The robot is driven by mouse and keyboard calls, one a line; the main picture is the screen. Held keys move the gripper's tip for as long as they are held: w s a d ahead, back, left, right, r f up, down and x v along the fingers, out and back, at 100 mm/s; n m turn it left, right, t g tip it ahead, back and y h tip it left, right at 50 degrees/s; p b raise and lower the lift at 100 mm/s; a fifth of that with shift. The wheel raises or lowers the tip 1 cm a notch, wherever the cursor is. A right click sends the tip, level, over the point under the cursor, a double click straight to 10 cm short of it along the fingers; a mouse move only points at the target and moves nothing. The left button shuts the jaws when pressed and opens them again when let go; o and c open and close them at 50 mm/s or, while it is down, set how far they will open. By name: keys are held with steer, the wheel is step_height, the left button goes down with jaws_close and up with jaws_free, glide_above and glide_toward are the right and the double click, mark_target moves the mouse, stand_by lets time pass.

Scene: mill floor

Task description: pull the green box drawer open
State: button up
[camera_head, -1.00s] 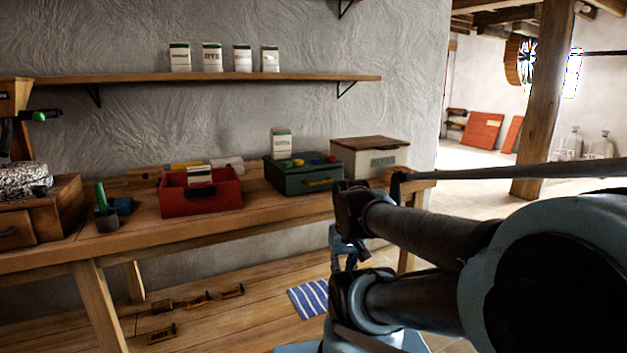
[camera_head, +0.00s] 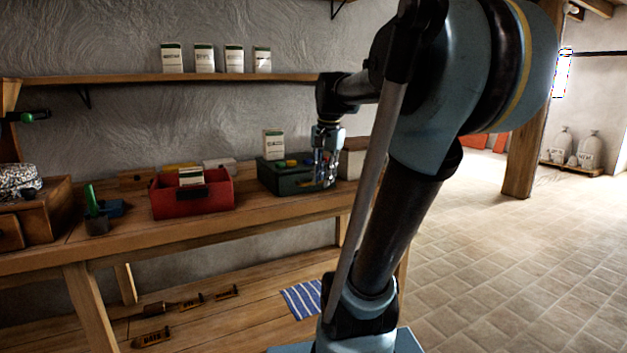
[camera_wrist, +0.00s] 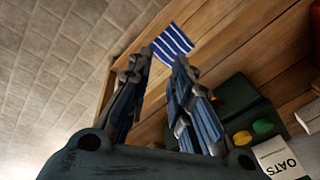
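The dark green box (camera_head: 285,178) stands on the bench against the wall, with coloured knobs on top. A white packet stands at its back. My gripper (camera_head: 327,184) points down at the right end of the box's front; its fingers hide part of that end, including most of the handle area. I cannot tell whether they touch it. In the wrist view my gripper (camera_wrist: 160,64) has its two fingers apart with nothing between them. The green box (camera_wrist: 236,97) shows there to the right of the fingers, with the packet marked OATS (camera_wrist: 278,160). No drawer gap is visible.
A red open box (camera_head: 215,198) stands left of the green box. A pale box (camera_head: 351,163) sits close on its right, mostly behind my arm. A shelf (camera_head: 220,77) with packets hangs above. A striped cloth (camera_head: 302,299) lies below; tiled floor to the right is clear.

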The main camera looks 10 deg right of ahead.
mark_target(298, 175)
steer(key=w+r+m, duration=0.6)
steer(key=w+r, duration=0.5)
steer(key=w, duration=0.3)
steer(key=w+f, duration=0.1)
steer(key=f, duration=0.4)
steer(key=w+f, duration=0.1)
steer(key=f, duration=0.5)
steer(key=w+f, duration=0.1)
steer(key=f, duration=0.5)
steer(key=shift+c, duration=0.6)
jaws_close()
